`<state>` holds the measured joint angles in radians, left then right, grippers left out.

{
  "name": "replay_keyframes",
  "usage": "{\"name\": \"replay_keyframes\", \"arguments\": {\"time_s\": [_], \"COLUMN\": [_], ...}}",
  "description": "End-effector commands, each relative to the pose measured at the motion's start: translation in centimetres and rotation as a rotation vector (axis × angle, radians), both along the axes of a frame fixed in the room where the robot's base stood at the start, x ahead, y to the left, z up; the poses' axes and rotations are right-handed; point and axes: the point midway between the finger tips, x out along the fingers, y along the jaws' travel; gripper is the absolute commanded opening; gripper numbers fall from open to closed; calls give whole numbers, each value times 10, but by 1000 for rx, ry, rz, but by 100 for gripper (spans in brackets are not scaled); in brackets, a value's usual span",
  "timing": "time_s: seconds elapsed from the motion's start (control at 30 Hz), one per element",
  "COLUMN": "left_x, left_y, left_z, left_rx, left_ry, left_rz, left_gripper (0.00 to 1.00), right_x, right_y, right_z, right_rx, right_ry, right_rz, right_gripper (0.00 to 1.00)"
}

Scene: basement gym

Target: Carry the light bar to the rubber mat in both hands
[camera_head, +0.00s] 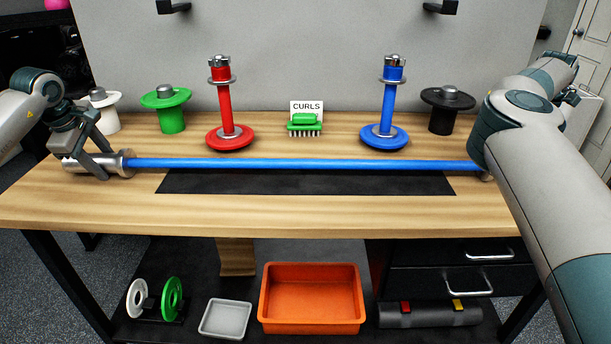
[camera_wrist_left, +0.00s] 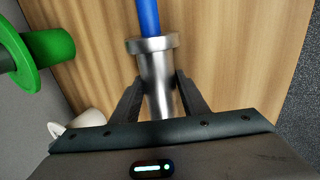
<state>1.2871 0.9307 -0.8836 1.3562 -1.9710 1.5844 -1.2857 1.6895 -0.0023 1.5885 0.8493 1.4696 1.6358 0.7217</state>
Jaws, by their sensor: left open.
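The light bar (camera_head: 300,164), a blue shaft with silver end sleeves, lies crosswise over the table. The black rubber mat (camera_head: 310,184) lies in front of and partly under the bar's line; I cannot tell whether they touch. My left gripper (camera_head: 97,158) is open, its fingers on either side of the bar's left silver sleeve. In the left wrist view, the sleeve (camera_wrist_left: 157,68) runs between the two fingers of this gripper (camera_wrist_left: 160,97). My right arm covers the bar's right end, and its gripper is hidden behind it.
Behind the bar stand a red post (camera_head: 226,105), a blue post (camera_head: 388,105), green (camera_head: 172,117) and black (camera_head: 441,118) spools, and a CURLS card (camera_head: 307,107) with a green brush (camera_head: 304,124). An orange bin (camera_head: 312,325) sits below. The wooden tabletop (camera_head: 300,215) is clear in front.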

Motion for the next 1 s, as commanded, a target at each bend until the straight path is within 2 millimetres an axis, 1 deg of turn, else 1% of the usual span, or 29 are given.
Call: {"name": "replay_keyframes", "arguments": {"time_s": [0.03,0.17,0.5,0.63,0.8,1.0], "left_x": [-6,-9,-22,-27,-30,-30], "left_y": [-2,-2,-1,-1,0,0], "left_z": [-9,3,51,64,72,74], "left_rx": [0,1,2,2,3,3], "left_ry": [27,23,2,-2,-4,-5], "left_rz": [-3,-3,-1,1,1,1], "left_gripper": [56,56,56,56,56,56], "right_x": [0,0,0,0,0,0], "right_y": [0,0,0,0,0,0], "right_z": [-1,-1,0,0,0,0], "right_rx": [0,0,0,0,0,0], "right_ry": [0,0,0,0,0,0], "right_rz": [0,0,0,0,0,0], "right_gripper": [56,56,56,56,56,56]}}
